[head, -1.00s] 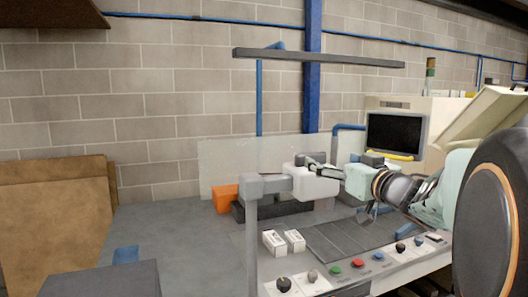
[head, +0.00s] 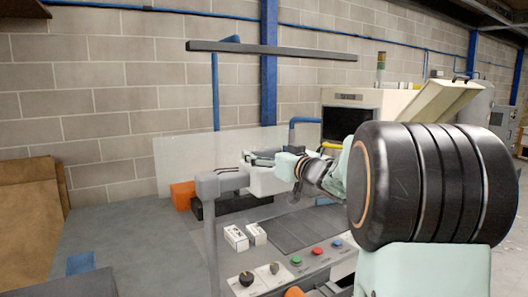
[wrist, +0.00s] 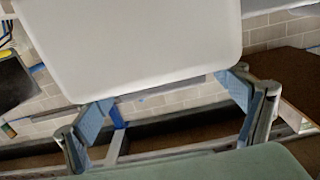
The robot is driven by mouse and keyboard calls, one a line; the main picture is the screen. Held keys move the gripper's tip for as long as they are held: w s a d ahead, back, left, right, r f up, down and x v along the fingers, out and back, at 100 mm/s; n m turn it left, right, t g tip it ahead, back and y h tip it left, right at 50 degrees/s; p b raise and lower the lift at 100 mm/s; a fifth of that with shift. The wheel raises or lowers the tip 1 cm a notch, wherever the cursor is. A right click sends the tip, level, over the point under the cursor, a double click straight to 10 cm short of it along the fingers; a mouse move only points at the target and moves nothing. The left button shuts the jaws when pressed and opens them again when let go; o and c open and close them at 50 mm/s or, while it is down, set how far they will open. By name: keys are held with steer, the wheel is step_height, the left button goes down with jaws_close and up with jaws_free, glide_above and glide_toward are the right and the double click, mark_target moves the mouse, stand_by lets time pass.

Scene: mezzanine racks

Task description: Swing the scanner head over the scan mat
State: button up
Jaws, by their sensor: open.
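The scanner head (head: 268,182) is a white box on the end of a grey swing arm (head: 220,181) on a post. It hangs behind and left of the dark grey scan mat (head: 296,230), not over its middle. My gripper (head: 262,158) is at the upper part of the scanner head. In the wrist view the scanner head (wrist: 140,45) fills the top, and my open gripper (wrist: 165,106) has its blue-padded fingers apart near the box's lower edge. I cannot tell whether they touch it.
Two small white boxes (head: 236,238) stand left of the mat. A control panel with knobs and a red button (head: 317,251) runs along the front. An orange bin (head: 183,195) and a monitor (head: 345,122) stand behind. A lamp bar (head: 270,50) crosses above.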

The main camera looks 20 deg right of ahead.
steer(key=c, duration=1.7)
